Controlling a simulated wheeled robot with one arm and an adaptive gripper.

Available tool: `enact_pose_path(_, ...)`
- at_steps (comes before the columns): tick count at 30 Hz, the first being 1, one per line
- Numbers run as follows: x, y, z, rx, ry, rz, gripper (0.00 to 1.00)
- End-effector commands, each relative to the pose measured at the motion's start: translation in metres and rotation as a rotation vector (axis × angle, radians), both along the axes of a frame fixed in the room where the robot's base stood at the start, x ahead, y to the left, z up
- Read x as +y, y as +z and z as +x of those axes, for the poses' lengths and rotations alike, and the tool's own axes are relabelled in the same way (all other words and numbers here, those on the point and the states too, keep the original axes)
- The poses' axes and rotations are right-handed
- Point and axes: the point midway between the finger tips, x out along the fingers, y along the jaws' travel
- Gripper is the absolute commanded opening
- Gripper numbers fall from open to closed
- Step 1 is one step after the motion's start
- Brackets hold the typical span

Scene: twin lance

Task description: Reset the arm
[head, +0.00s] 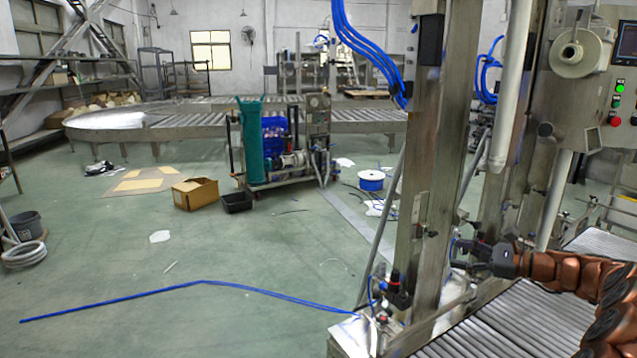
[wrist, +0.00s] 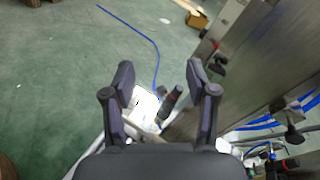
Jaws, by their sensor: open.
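My gripper (head: 463,254) reaches in from the right in the head view, at the end of my brown and black arm, in front of a steel machine post (head: 422,180). In the wrist view my gripper (wrist: 160,80) has its two dark fingers spread apart with nothing between them. Below and beyond the fingers are a pale machine foot and a dark handle (wrist: 171,101). Whether the fingertips touch the post is hard to tell in the head view.
A roller conveyor (head: 520,318) lies under my arm. A control box (head: 612,90) stands at upper right. A blue hose (head: 190,286) lies on the floor. A cardboard box (head: 195,193) and a pump cart (head: 285,165) stand farther back. The green floor at left is mostly clear.

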Motion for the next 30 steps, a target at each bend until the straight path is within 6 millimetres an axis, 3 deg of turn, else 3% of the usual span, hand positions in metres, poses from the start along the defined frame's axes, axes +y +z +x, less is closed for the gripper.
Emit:
enact_pose_path(1,0.027,0.006,-0.006,-0.006,0.052,-0.029,0.58)
enact_pose_path(6,0.100,0.016,-0.036,-0.028,0.211,-0.144,0.58)
enact_pose_path(15,0.202,0.016,-0.113,-0.083,0.490,-0.373,0.58)
enact_pose_path(24,0.259,-0.002,-0.211,-0.148,0.774,-0.620,0.58)
enact_pose_path(30,0.271,-0.019,-0.278,-0.194,0.955,-0.790,0.58)
